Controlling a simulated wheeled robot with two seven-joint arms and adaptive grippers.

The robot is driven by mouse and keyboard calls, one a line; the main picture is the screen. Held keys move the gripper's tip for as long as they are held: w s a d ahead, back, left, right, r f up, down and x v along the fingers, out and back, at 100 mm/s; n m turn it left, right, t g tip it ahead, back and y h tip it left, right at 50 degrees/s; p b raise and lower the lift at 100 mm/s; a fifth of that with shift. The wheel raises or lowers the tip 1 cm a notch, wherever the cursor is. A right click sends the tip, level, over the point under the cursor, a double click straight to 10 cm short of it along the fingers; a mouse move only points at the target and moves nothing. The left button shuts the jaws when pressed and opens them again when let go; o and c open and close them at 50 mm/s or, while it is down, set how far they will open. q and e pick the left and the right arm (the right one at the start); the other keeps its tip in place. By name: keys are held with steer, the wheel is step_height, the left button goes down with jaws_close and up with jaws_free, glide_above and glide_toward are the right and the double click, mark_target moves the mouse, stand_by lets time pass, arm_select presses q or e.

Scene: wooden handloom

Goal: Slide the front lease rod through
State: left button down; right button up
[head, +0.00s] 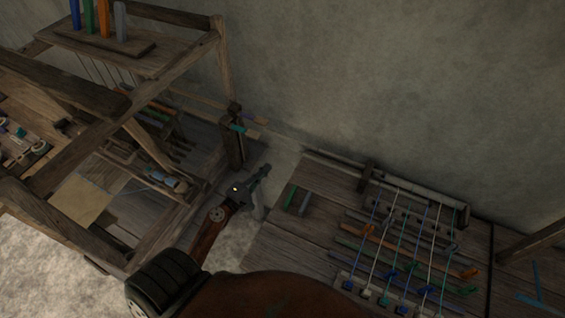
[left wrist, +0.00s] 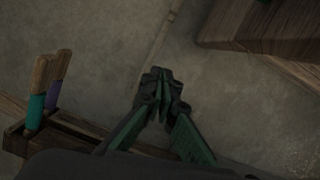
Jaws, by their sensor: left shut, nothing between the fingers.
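Two wooden rods show by the loom's right post, one with a teal band (head: 238,128) and one with a blue-purple band (head: 249,118). In the left wrist view their ends, teal-banded (left wrist: 37,102) and purple-banded (left wrist: 55,88), stick out of a dark wooden holder (left wrist: 75,138). I cannot tell which is the front lease rod; their far parts are hidden. My left gripper (head: 264,170) is shut and empty, below and right of the rods in the head view and apart from them. Its closed fingertips (left wrist: 161,76) point over bare floor. My right gripper is not in view.
The wooden loom frame (head: 218,62) fills the left. A wooden table (head: 275,240) at the right carries a small frame with stretched cords and coloured pieces. Its edge (left wrist: 250,40) also shows in the left wrist view. A floor gap lies between loom and table, with a wall behind.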

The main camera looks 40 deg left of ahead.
arm_select(q)
steer(key=w+d+r+p, duration=0.1)
steer(key=w+d+p, duration=0.3)
steer(key=w, duration=0.6)
steer(key=shift+w+p, duration=0.3)
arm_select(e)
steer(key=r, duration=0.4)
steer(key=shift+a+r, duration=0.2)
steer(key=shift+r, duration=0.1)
arm_select(q)
steer(key=shift+r, duration=0.1)
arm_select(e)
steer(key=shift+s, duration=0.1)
arm_select(q)
steer(key=d, duration=0.2)
steer(key=w+d+p, duration=0.1)
steer(key=d, duration=0.1)
steer(key=shift+d, duration=0.35)
steer(key=shift+a, duration=0.1)
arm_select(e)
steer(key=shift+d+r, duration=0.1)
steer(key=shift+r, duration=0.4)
arm_select(q)
steer(key=shift+a, duration=0.1)
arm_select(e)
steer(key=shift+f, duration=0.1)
